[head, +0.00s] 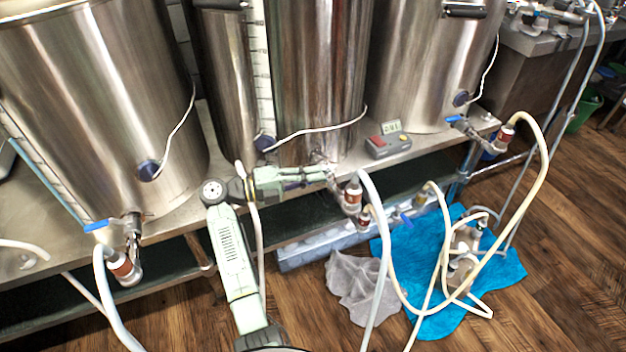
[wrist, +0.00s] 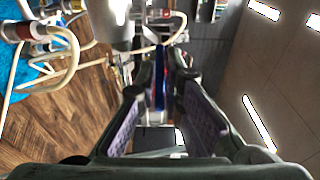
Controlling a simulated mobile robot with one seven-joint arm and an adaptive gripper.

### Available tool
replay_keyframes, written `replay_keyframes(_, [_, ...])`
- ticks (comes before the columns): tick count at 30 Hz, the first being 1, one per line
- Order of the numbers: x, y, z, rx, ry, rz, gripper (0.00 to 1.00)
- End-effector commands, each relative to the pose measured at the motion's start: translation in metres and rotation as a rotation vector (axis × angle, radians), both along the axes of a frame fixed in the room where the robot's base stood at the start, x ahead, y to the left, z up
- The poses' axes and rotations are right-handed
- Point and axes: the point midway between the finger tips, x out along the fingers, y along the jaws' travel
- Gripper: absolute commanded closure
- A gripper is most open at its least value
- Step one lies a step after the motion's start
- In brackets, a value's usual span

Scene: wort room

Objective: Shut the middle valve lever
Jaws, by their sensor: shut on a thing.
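The middle kettle (head: 330,80) has its valve (head: 322,160) low on its front, above a hose fitting (head: 352,198). My gripper (head: 326,174) reaches in from the left and its fingertips are at this valve. In the wrist view a narrow blue lever (wrist: 160,88) shows between my gripper's fingers (wrist: 162,75), which are closed on it. In the head view the fingers cover the lever, so its angle to the pipe is hard to tell.
The left valve's blue lever (head: 97,226) and the right valve's blue lever (head: 455,119) are on the neighbouring kettles. A controller box (head: 388,145) stands right of my gripper. Pale hoses (head: 378,270) hang in front. A blue cloth (head: 500,275) and grey rag (head: 355,283) lie on the floor.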

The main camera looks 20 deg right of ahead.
Motion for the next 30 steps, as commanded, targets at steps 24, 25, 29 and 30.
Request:
replay_keyframes(24, [0.0, 0.0, 0.0, 0.001, 0.001, -0.007, 0.83])
replay_keyframes(25, [0.0, 0.0, 0.0, 0.001, 0.001, -0.007, 0.83])
replay_keyframes(29, [0.001, 0.007, 0.0, 0.001, 0.001, -0.005, 0.83])
replay_keyframes(30, [0.002, 0.012, 0.0, 0.001, 0.001, -0.004, 0.83])
